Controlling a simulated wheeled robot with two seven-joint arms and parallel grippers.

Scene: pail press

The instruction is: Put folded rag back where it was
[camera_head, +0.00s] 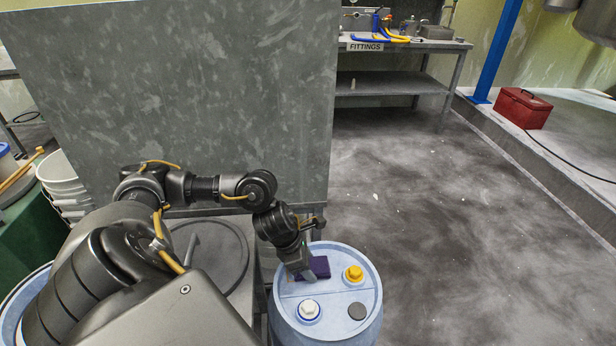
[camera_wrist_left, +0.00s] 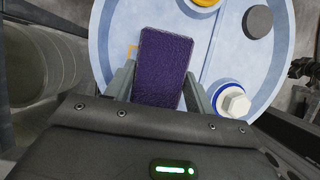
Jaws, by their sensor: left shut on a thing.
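The folded rag (camera_head: 319,267) is a dark purple rectangular pad at the top of a light blue drum (camera_head: 346,327). My left gripper (camera_head: 306,274) is shut on the rag. In the left wrist view the rag (camera_wrist_left: 162,62) sits between the two fingers of my left gripper (camera_wrist_left: 157,90), over the drum lid (camera_wrist_left: 118,25). I cannot tell whether the rag touches the lid. My right gripper is not in view.
The drum lid carries a yellow cap (camera_head: 354,273), a white cap (camera_head: 309,309) and a grey disc (camera_head: 357,311). A large grey metal panel (camera_head: 190,90) stands behind my left arm. White pails (camera_head: 62,178) stand at left. The floor to the right is open, with a red toolbox (camera_head: 522,108) farther off.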

